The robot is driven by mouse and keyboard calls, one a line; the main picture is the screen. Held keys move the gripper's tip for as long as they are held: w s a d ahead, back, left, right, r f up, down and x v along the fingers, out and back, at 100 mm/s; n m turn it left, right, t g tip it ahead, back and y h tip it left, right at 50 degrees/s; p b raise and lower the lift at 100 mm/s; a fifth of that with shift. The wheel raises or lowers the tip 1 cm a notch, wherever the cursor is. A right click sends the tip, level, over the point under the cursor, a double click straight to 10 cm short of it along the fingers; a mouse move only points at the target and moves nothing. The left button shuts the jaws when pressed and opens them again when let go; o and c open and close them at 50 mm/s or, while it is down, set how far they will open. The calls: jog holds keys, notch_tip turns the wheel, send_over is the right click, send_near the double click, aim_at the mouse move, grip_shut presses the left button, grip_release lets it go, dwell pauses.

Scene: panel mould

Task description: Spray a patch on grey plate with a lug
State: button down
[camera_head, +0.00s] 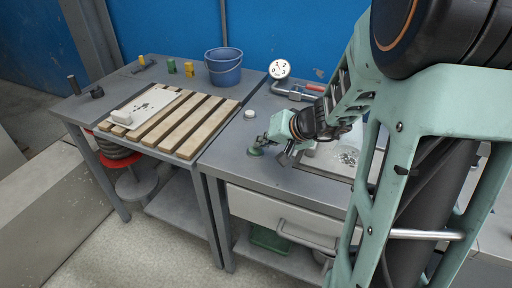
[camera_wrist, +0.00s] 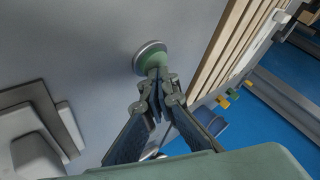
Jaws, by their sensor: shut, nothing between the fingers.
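My gripper (camera_head: 266,143) is low over the right bench; its fingers (camera_wrist: 158,92) are shut with nothing between them. A small round green piece with a grey rim (camera_wrist: 150,56) is just beyond the fingertips in the wrist view; it also shows in the head view (camera_head: 255,151). I cannot tell whether the fingers touch it. A grey plate with a speckled patch (camera_head: 335,158) lies on the right bench, partly hidden by my arm. A stepped grey plate with a raised block (camera_wrist: 36,125) shows at the left of the wrist view.
A pale plate with dark marks and a small block (camera_head: 146,103) lies on a wooden slatted rack (camera_head: 190,134). A blue bucket (camera_head: 223,67), yellow and green pieces, a white round pot (camera_head: 250,114) and a gauge (camera_head: 279,69) stand around. The right bench's front strip is clear.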

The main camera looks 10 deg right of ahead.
aim_at(261, 150)
jog(key=shift+s+a+r, duration=0.1)
jog(key=shift+r, duration=0.05)
notch_tip(261, 150, up, 6)
jog(key=p, duration=0.4)
dwell(0.3)
jog(key=shift+r, duration=0.1)
dwell(0.6)
